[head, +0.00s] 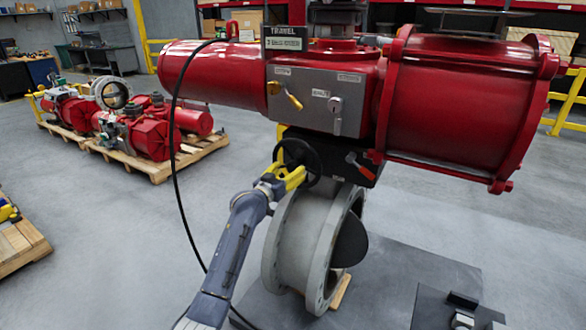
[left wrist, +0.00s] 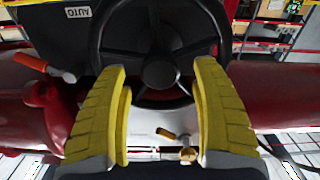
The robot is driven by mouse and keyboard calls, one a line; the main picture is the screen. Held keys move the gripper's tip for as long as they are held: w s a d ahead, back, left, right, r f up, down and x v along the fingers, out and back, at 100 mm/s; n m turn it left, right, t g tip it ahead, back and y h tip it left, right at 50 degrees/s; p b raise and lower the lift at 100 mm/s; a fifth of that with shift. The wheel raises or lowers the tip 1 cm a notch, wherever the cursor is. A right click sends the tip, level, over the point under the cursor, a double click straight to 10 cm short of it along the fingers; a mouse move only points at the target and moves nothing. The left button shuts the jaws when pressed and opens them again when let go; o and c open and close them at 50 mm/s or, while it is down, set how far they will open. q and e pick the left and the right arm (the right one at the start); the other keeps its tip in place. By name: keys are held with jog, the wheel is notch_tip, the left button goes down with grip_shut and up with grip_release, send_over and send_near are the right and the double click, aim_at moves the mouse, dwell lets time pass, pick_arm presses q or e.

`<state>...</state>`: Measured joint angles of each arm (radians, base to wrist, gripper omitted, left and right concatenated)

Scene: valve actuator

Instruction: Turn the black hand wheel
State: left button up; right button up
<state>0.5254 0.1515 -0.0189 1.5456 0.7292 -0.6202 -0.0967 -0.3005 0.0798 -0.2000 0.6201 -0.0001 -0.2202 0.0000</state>
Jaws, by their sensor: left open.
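The black hand wheel (head: 298,160) is mounted below the red actuator (head: 345,85), above the grey valve body (head: 300,240). In the left wrist view the wheel (left wrist: 160,74) fills the upper middle, with its hub and spokes showing. My left gripper (head: 286,172) has yellow fingers and is at the wheel's lower left in the head view. In the left wrist view the open fingers (left wrist: 160,75) stand on either side of the wheel's lower part, with nothing clamped between them. I cannot tell whether they touch the rim. My right gripper is not in view.
A red-handled lever (head: 358,164) sits right of the wheel; an orange-handled one (left wrist: 32,63) shows in the left wrist view. A black cable (head: 178,180) hangs left of my left arm. Pallets with red actuators (head: 150,135) stand on open floor behind.

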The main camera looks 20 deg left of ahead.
aim_at(291, 169)
pick_arm(q)
jog(key=shift+x, duration=1.5)
grip_shut()
